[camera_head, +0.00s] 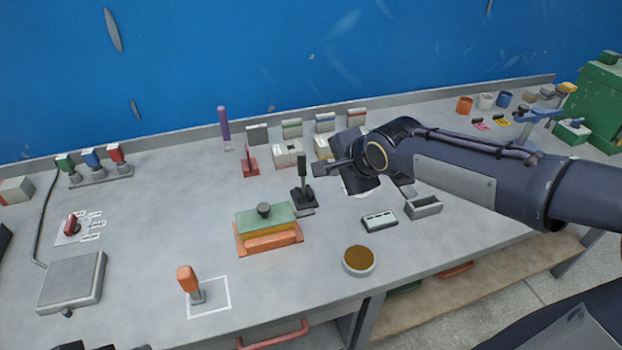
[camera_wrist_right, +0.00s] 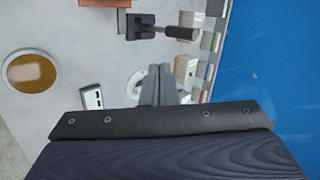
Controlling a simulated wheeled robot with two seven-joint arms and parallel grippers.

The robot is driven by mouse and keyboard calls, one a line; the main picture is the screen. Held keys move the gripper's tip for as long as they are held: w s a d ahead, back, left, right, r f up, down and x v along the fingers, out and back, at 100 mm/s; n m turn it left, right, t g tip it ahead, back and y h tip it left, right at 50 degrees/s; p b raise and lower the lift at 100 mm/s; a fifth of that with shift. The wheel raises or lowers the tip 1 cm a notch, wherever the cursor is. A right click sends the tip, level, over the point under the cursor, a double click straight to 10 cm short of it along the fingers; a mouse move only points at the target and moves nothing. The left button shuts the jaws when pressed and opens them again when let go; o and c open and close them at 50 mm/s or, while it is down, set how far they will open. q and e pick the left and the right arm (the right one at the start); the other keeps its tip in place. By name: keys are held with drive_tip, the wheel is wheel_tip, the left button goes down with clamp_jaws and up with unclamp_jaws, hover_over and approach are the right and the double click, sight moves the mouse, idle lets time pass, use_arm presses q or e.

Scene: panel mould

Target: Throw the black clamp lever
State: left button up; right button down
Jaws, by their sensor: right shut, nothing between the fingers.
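The black clamp lever (camera_head: 302,168) stands upright on its dark base (camera_head: 304,196) in the middle of the bench, just behind the green-topped mould. In the right wrist view the black lever's handle (camera_wrist_right: 180,33) points right from its base (camera_wrist_right: 138,26), beyond my fingertips. My right gripper (camera_head: 318,168) comes in from the right with its fingers shut and empty, pointing left close to the lever. In the wrist view the shut fingers (camera_wrist_right: 159,72) appear apart from the lever. My left gripper is not in view.
The green-and-orange mould (camera_head: 266,228) stands in front of the lever. A red clamp (camera_head: 249,162) stands behind left, with several small boxes (camera_head: 291,129) at the back. A round brown-filled dish (camera_head: 358,261) and a pale green device (camera_head: 379,221) lie in front right.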

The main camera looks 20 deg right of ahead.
sight(305, 157)
drive_tip(key=shift+w+a+r+x, duration=0.1)
drive_tip(key=shift+w+r+x, duration=0.2)
drive_tip(key=shift+x, duration=1.85)
drive_tip(key=shift+w+a+r+x, duration=0.1)
drive_tip(key=shift+w+r+x, duration=0.2)
drive_tip(key=shift+x, duration=1.9)
drive_tip(key=shift+w+r+x, duration=0.3)
drive_tip(key=shift+x, duration=1.85)
drive_tip(key=shift+w+r+p, duration=0.1)
drive_tip(key=shift+r+p, duration=0.05)
drive_tip(key=shift+p, duration=0.25)
drive_tip(key=w+g+p, duration=0.1)
drive_tip(key=p, duration=0.1)
drive_tip(key=w+g+p, duration=0.1)
drive_tip(key=p, duration=0.2)
drive_tip(key=shift+w+r+g+p, duration=0.3)
drive_tip(key=shift+w, duration=0.1)
drive_tip(key=shift+w+f+b, duration=0.2)
drive_tip(key=shift+w+b, duration=0.1)
drive_tip(key=shift+w, duration=0.25)
drive_tip(key=shift+w+f+b, duration=0.25)
drive_tip(key=shift+w+b, duration=0.05)
drive_tip(key=shift+w, duration=0.3)
drive_tip(key=shift+s, duration=0.15)
